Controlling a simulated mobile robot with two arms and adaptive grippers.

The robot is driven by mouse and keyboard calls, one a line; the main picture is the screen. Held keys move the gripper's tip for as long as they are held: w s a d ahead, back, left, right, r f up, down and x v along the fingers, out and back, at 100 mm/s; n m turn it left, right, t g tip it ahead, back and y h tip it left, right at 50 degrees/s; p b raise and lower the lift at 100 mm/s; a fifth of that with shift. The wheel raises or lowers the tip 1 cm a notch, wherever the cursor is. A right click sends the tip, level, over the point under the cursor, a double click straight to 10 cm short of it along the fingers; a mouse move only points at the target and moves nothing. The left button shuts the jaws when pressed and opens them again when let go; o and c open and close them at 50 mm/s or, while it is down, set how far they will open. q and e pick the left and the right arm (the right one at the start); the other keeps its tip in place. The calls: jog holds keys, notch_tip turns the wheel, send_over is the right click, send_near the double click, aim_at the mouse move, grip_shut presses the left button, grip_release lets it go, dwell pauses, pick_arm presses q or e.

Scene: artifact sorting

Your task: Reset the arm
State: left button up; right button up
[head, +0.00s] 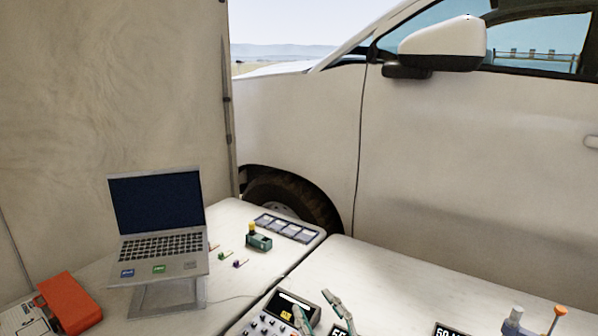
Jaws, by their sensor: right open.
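My right gripper (318,310) shows at the bottom edge of the head view. Its two pale grey-green fingers point up and stand apart, with nothing seen between them. It is in front of a grey device with knobs and a small display (289,298), and overlaps it in the picture. The rest of the right arm is below the frame. My left gripper is not in view.
An open laptop (158,213) stands on a clear stand at left, beside an orange box (70,303). A green-and-yellow gadget (258,238), a dark segmented tray (290,228) and small coloured pieces lie behind. A white car (440,160) borders the tables.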

jog(key=s+d+f+m+g+h, duration=0.35)
jog(key=d+f+m+h, duration=0.65)
jog(key=d+f+h, duration=0.4)
jog(key=s+d+f+g+y, duration=0.1)
jog(key=s+d+f+g, duration=0.1)
jog(key=s+f+g, duration=0.65)
jog(key=s+d+f+g+y, duration=0.1)
jog(key=s+f+g, duration=0.25)
jog(key=s, duration=0.95)
notch_tip(320, 180, down, 25)
jog(key=n+g, duration=0.1)
jog(key=s+d+f+g, duration=0.1)
jog(key=s+d+f, duration=0.2)
jog(key=s+f, duration=1.5)
jog(key=shift+d, duration=0.15)
